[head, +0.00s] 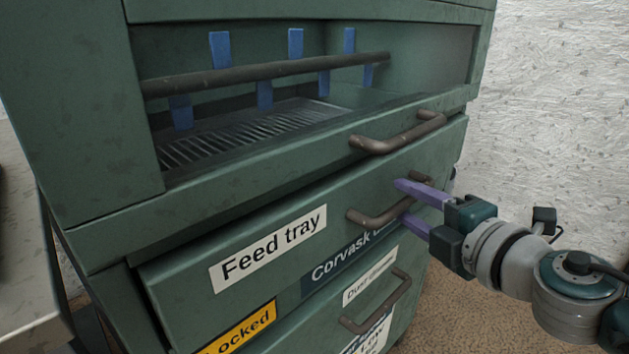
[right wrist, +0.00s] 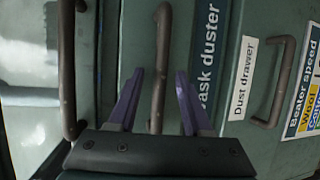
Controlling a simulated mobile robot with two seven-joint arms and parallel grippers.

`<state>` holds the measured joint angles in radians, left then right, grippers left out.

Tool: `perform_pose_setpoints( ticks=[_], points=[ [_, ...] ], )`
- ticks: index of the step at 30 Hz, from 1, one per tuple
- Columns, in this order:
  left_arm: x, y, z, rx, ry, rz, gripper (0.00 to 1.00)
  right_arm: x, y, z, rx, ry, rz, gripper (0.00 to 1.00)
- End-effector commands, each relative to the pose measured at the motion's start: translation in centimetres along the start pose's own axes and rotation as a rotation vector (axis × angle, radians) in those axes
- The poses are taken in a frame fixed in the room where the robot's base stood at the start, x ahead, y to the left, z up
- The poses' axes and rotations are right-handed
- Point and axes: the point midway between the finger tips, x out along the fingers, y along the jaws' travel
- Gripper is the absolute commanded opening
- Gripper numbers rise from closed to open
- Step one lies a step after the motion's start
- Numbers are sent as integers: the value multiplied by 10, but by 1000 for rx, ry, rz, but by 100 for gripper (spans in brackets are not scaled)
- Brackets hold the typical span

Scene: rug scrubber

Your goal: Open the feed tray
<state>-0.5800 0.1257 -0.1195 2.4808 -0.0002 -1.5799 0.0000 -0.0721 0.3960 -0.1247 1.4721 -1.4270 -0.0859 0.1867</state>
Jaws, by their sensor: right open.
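The feed tray (head: 190,275) is a green drawer front with a white "Feed tray" label (head: 268,248). Its brown bar handle (head: 372,219) is at its right part and also shows in the right wrist view (right wrist: 161,55). My right gripper (head: 405,203) has purple fingers and is open. In the right wrist view its fingers (right wrist: 160,75) lie on either side of the handle bar, with gaps between, so no hold shows. The drawer looks closed or nearly so; a dark seam runs along its top edge. My left gripper is not in view.
Another brown handle (head: 398,134) is just above, on the upper panel. The dust drawer's handle (head: 377,303) is below. A yellow "Locked" label (head: 240,330) is at the lower left. A white wall (head: 560,90) stands at right, with open brown floor (head: 455,310) below.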

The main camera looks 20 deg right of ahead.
Motion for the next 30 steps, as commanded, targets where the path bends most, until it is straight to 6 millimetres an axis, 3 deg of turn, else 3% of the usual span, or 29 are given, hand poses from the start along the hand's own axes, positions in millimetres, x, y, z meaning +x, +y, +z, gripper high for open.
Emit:
perform_pose_setpoints(
  ticks=[4, 13, 26, 30],
  points=[
    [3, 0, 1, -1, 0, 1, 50, 11, 0, 0, 0, 0, 1, 50],
    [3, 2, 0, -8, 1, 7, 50, 13, 0, 0, 0, 0, -1, 50],
    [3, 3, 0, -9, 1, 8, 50, 13, 0, 0, 0, 0, 0, 2],
    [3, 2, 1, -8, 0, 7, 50, 13, 0, 0, 0, 0, 0, 0]
  ],
)
